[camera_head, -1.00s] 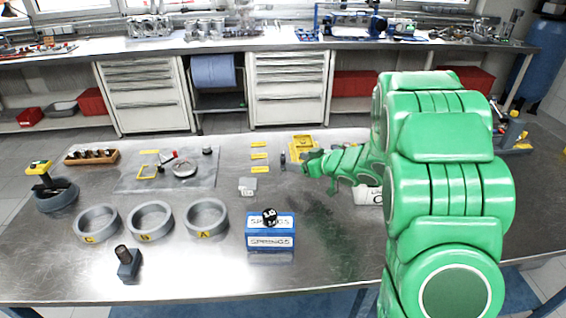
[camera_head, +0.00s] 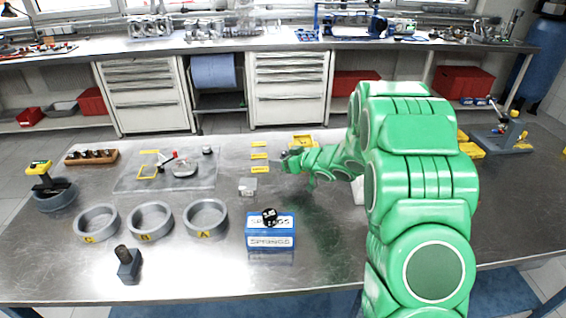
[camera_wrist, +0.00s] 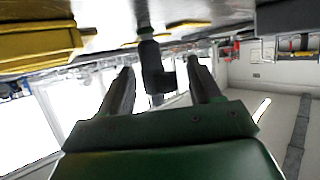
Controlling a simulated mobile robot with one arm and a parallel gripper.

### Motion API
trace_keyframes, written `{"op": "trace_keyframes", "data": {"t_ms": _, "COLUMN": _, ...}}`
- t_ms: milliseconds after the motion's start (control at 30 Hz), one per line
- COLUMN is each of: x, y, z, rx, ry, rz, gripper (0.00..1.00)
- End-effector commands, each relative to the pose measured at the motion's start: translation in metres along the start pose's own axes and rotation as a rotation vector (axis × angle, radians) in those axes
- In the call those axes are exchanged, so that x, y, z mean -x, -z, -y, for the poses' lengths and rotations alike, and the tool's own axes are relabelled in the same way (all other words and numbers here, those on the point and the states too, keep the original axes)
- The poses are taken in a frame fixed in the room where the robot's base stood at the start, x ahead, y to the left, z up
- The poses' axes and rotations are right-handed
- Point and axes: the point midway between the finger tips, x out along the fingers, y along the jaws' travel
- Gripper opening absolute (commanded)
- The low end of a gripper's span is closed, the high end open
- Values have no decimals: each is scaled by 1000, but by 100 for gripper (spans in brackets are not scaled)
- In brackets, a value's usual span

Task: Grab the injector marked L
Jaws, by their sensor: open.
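A dark injector (camera_wrist: 152,68) shows in the wrist view, which looks upside down. It stands on the bench, between the two fingers of my gripper (camera_wrist: 160,66), with gaps at both sides. In the head view my gripper (camera_head: 285,161) is low over the bench, just right of the yellow labels (camera_head: 259,156), and it hides the injector there. The jaws are open. No letter L can be read on the injector.
A yellow tray (camera_head: 303,138) is close behind the gripper, and a yellow block (camera_wrist: 40,45) fills the wrist view's upper left. A small clear-grey block (camera_head: 247,186) and a blue springs box (camera_head: 270,241) stand nearer. Rings marked with letters (camera_head: 205,217) lie left.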

Motion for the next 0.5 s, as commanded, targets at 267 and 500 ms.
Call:
{"op": "trace_keyframes", "data": {"t_ms": 267, "x": -2, "y": 0, "z": 0, "rx": 1, "ry": -1, "rz": 0, "gripper": 60}}
{"op": "trace_keyframes", "data": {"t_ms": 500, "x": -2, "y": 0, "z": 0, "rx": 1, "ry": -1, "rz": 0, "gripper": 23}}
